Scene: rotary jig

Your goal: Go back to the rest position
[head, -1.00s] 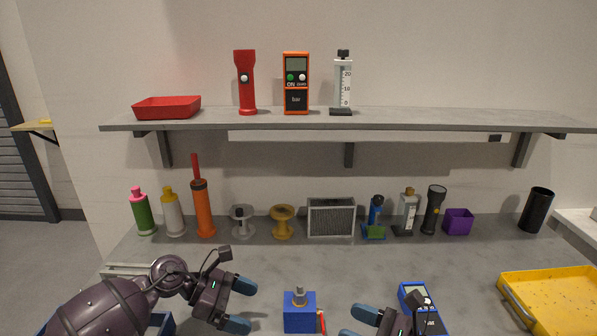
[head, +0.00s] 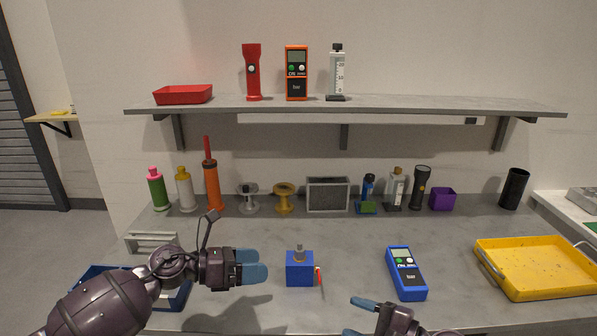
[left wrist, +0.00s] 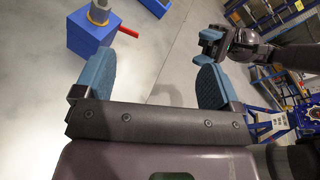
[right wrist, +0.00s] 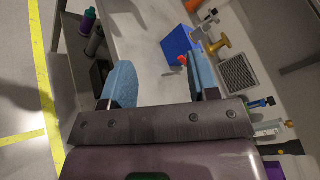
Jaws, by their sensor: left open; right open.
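My left gripper (head: 255,268) hangs over the bench to the left of the blue jig block (head: 300,270). It is open and empty; its blue fingers are apart in the left wrist view (left wrist: 155,88). My right gripper (head: 360,318) is at the bench's front edge, partly cut off by the bottom of the head view. It is open and empty in the right wrist view (right wrist: 160,85). The jig block has a grey post on top and a red lever at its right side. Neither gripper touches it. It also shows in the left wrist view (left wrist: 88,35).
A blue meter (head: 406,275) lies right of the jig. A yellow tray (head: 490,263) is at the right, and a blue tray (head: 180,298) is partly behind my left arm. Bottles, spools and torches line the back below a grey shelf (head: 345,105).

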